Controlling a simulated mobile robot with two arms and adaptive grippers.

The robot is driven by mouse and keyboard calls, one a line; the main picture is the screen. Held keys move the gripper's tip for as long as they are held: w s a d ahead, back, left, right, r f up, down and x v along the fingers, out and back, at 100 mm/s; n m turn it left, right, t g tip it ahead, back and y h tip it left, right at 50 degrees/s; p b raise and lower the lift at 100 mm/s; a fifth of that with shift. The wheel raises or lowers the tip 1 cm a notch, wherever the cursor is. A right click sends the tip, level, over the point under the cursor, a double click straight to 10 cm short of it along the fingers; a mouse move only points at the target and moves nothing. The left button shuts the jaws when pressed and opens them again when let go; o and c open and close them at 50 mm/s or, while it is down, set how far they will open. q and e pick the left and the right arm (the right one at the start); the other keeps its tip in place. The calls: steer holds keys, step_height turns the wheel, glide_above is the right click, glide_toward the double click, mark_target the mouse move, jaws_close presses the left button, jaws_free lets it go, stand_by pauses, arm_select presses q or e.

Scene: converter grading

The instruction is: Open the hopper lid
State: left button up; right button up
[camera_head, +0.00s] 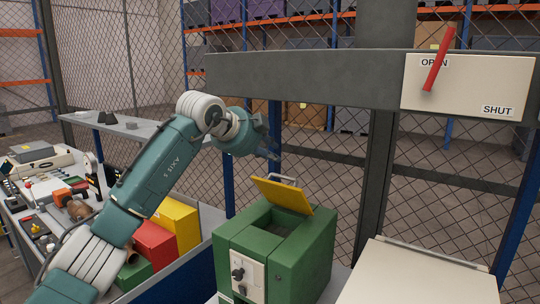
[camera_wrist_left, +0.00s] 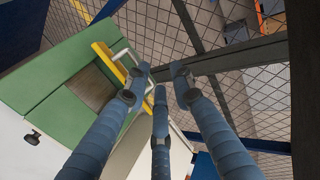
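The green hopper box (camera_head: 270,250) stands at the lower middle of the head view. Its yellow lid (camera_head: 283,195) is tilted up at the back, and the dark opening shows in front of it. A pale handle (camera_head: 286,178) sits on the lid. My left gripper (camera_head: 271,154) is above and slightly left of the lid, apart from it. In the left wrist view its three fingers (camera_wrist_left: 158,84) are spread with nothing between them. The lid (camera_wrist_left: 109,62) and handle (camera_wrist_left: 124,56) lie just beyond the left fingertip. My right gripper is out of view.
A panel marked OPEN and SHUT (camera_head: 465,85) carries a red lever (camera_head: 437,62), tilted near OPEN. A grey beam (camera_head: 300,76) and post (camera_head: 378,170) stand behind the hopper. Red and yellow bins (camera_head: 178,222) are left. A cream box (camera_head: 420,275) is right. Mesh fencing closes the back.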

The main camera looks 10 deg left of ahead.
arm_select(q)
steer(key=shift+w+f, duration=0.1)
steer(key=shift+w, duration=0.05)
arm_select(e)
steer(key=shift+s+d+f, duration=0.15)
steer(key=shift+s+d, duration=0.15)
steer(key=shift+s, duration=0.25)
arm_select(q)
steer(key=v, duration=1.2)
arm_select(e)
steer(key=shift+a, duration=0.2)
arm_select(q)
steer(key=shift+w, duration=0.1)
